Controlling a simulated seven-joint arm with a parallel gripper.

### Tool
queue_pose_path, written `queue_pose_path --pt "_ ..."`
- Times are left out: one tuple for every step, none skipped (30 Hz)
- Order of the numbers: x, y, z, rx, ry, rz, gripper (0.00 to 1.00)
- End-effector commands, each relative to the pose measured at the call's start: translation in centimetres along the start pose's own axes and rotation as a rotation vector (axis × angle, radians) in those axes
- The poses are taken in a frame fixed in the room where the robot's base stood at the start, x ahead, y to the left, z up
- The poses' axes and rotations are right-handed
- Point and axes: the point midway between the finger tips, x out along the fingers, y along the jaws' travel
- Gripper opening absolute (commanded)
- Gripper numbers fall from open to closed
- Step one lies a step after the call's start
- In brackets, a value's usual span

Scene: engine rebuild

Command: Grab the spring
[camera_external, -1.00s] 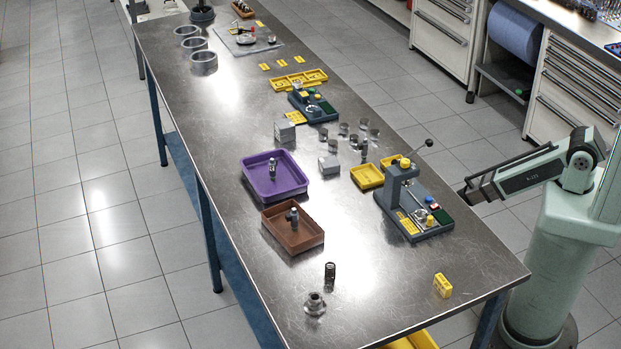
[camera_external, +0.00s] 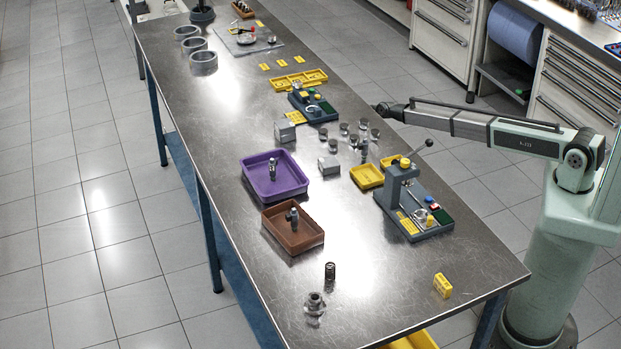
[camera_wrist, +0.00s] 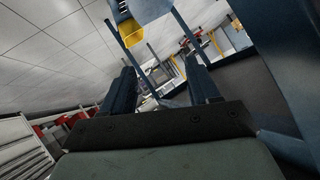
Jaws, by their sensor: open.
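A dark, ribbed upright cylinder (camera_external: 330,272) that looks like the spring stands near the front of the metal table in the external view. It is small there, so its coils are hard to make out. My gripper (camera_wrist: 163,78) shows in the wrist view with its two dark fingers apart and nothing between them. In the external view the dark far end of my arm lies by the table's right edge, well behind and to the right of the spring. The fingers are not clear there. I cannot make out the spring in the wrist view.
A flanged metal part (camera_external: 314,304) stands just in front of the spring. A brown tray (camera_external: 310,245) and purple tray (camera_external: 245,172) lie behind it. A lever press (camera_external: 398,185) stands on the right, and a yellow block (camera_external: 442,285) near the front right corner.

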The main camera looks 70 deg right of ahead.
Motion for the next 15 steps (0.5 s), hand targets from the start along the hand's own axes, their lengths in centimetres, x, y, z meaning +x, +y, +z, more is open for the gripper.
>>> queue_pose_path --pt "0.9 -0.1 -4.6 0.020 0.066 -0.007 0.60" --pt "1.0 -0.2 -6.9 0.031 0.103 -0.012 0.60" --pt "1.0 -0.2 -9.9 0.045 0.151 -0.018 0.60" --pt "1.0 -0.2 -12.0 0.055 0.183 -0.021 0.60" --pt "0.9 -0.3 -13.9 0.065 0.215 -0.026 0.60" --pt "0.7 -0.3 -16.3 0.076 0.252 -0.030 0.60" --pt "0.6 -0.3 -17.9 0.084 0.278 -0.033 0.60" --pt "0.4 -0.3 -19.4 0.090 0.301 -0.036 0.60" --pt "0.2 -0.3 -21.3 0.099 0.331 -0.039 0.60" --pt "0.0 -0.4 -22.5 0.104 0.350 -0.043 0.60" --pt "-0.2 -0.5 -23.7 0.109 0.369 -0.045 0.60" --pt "-0.4 -0.6 -25.1 0.114 0.390 -0.049 0.60" --pt "-0.6 -0.8 -26.2 0.117 0.406 -0.052 0.60" --pt "-0.7 -0.9 -27.3 0.120 0.421 -0.055 0.60" --pt "-0.9 -1.2 -28.4 0.122 0.437 -0.059 0.60"
